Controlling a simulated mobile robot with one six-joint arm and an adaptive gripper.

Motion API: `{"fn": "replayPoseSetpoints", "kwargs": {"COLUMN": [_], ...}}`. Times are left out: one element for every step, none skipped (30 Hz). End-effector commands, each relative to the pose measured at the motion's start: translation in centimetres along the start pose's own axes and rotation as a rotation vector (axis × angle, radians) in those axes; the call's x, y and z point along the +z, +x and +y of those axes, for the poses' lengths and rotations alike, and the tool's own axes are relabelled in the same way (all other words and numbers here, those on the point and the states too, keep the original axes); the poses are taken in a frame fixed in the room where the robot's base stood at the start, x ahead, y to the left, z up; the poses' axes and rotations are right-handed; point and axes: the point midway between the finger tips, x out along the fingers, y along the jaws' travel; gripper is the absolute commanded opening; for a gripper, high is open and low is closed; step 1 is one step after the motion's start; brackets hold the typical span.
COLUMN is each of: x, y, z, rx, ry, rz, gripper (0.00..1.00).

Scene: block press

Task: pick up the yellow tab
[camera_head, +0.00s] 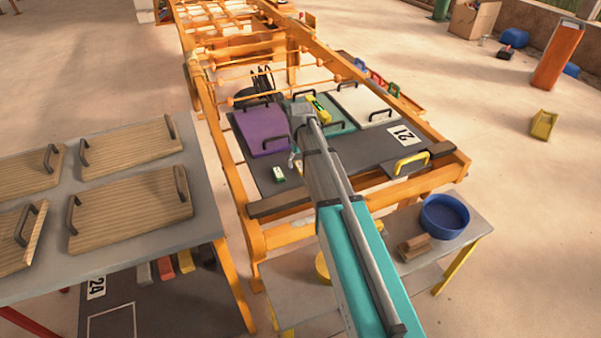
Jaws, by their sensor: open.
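A small yellow piece (319,109) with a green part lies among the panels on the dark board, just right of my wrist; it may be the yellow tab. A yellow handle (412,161) stands near the board's right front corner, and I cannot tell for sure which is the tab. My gripper (294,160) is small and partly hidden by my arm, over the board between the purple panel and the small green and white piece (279,174). It is open, with nothing seen in it, and apart from both yellow things.
The orange frame's rails border the dark board (365,150). A purple panel (262,130) and a white panel (362,104) with handles lie on it. A grey table (120,225) with wooden panels stands left. A blue bowl (444,215) sits on a low bench at front right.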

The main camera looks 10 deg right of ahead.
Motion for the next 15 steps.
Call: {"fn": "replayPoseSetpoints", "kwargs": {"x": [0.00,0.00,0.00,0.00,0.00,0.00,0.00,0.01,0.00,0.00,0.00,0.00,0.00,0.00,0.00], "y": [0.73,0.90,1.09,1.21,1.31,1.41,1.46,1.49,1.51,1.51,1.50,1.49,1.47,1.46,1.45], "z": [0.01,0.01,0.01,0.02,0.04,0.05,0.05,0.05,0.05,0.05,0.05,0.05,0.05,0.04,0.05], "rx": [0.000,0.000,0.000,0.000,0.000,0.000,0.000,0.000,0.000,0.000,0.000,0.000,0.000,0.000,0.000], "ry": [0.000,0.000,0.000,0.001,0.001,0.001,0.001,0.001,0.001,0.001,0.001,0.001,0.001,0.001,0.001], "rz": [0.000,0.000,0.000,0.000,0.000,0.000,0.000,0.000,0.000,0.000,0.000,0.000,0.000,0.000,0.000], "gripper": [0.83,0.83,0.83,0.83,0.83,0.83,0.83,0.83,0.83,0.83,0.83,0.83,0.83,0.83,0.83]}}
